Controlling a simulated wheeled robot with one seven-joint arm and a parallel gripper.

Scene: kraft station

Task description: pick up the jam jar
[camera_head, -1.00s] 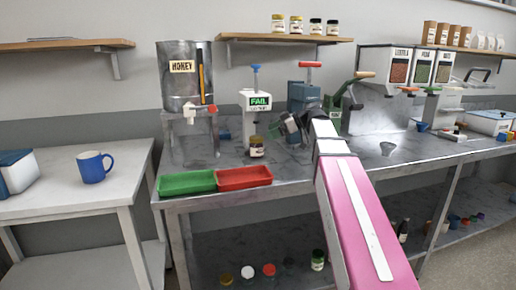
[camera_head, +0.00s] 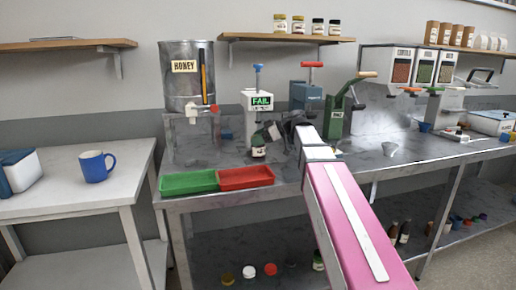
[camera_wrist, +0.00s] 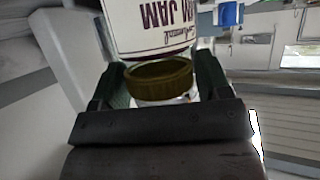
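The jam jar (camera_head: 258,153) is a small glass jar with a pale label. It stands on the metal workbench, partly hidden by my gripper (camera_head: 265,137). In the wrist view the jam jar (camera_wrist: 152,25) shows its white "JAM" label and a gold-brown lid, upside down in the picture. The two dark fingers of my gripper (camera_wrist: 160,75) are spread on either side of the lid. A narrow gap seems to show on the right, so a firm hold is not visible.
A green tray (camera_head: 188,182) and a red tray (camera_head: 246,177) sit at the bench's front edge. The honey tank (camera_head: 186,75) stands behind left, the FAIL-marked device (camera_head: 258,101) right behind the jar. A blue press (camera_head: 306,94) and green lever device (camera_head: 335,118) stand to the right.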

